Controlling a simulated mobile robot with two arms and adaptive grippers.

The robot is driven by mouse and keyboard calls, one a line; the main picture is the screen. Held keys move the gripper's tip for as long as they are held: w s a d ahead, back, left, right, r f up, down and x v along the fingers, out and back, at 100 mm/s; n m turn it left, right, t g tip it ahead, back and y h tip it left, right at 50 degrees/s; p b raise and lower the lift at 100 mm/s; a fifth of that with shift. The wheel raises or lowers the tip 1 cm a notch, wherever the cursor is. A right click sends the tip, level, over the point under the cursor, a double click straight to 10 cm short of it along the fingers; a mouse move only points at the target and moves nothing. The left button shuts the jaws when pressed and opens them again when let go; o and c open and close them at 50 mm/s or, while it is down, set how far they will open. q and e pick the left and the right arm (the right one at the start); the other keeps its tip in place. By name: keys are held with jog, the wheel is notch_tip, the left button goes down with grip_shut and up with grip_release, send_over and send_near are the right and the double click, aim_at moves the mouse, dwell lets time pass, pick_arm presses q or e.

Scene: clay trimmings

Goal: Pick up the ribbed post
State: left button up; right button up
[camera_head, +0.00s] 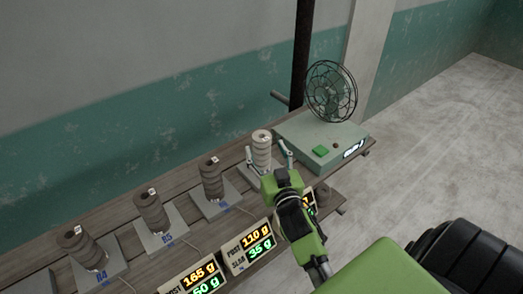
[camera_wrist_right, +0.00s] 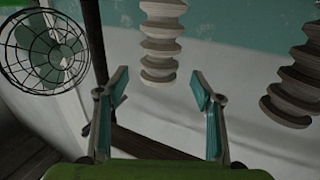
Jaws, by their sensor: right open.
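A pale ribbed post (camera_head: 261,150) stands upright at the right end of the row on the wooden shelf, near the fan. My right gripper (camera_head: 268,158) is open around its near side, with a fingertip showing at each side of the post. In the right wrist view the picture is turned over; the pale ribbed post (camera_wrist_right: 161,45) lies ahead of the open right gripper (camera_wrist_right: 160,82), lined up with the gap. No contact is visible. My left gripper is not in view.
Darker ribbed posts (camera_head: 212,178) stand on grey plates to the left; one neighbour (camera_wrist_right: 295,85) shows in the wrist view. A green box (camera_head: 318,143) with a wire fan (camera_head: 331,92) stands to the right. Lit displays (camera_head: 247,248) line the shelf front.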

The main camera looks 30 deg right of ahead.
aim_at(262, 139)
jog(key=shift+w+d+r+p, duration=0.2)
jog(key=shift+w+p, duration=0.15)
jog(key=shift+w, duration=0.15)
jog(key=shift+w+d+r+p, duration=0.2)
jog(key=shift+w+p, duration=0.1)
jog(key=shift+w, duration=0.15)
jog(key=x, duration=0.3)
jog(key=shift+f+p, duration=0.25)
jog(key=shift+p, duration=0.1)
jog(key=shift+w, duration=0.1)
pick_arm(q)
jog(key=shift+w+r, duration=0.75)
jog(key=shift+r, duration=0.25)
pick_arm(e)
jog(key=shift+c, duration=1.2)
grip_shut()
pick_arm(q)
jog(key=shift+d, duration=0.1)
pick_arm(e)
jog(key=shift+r, duration=0.1)
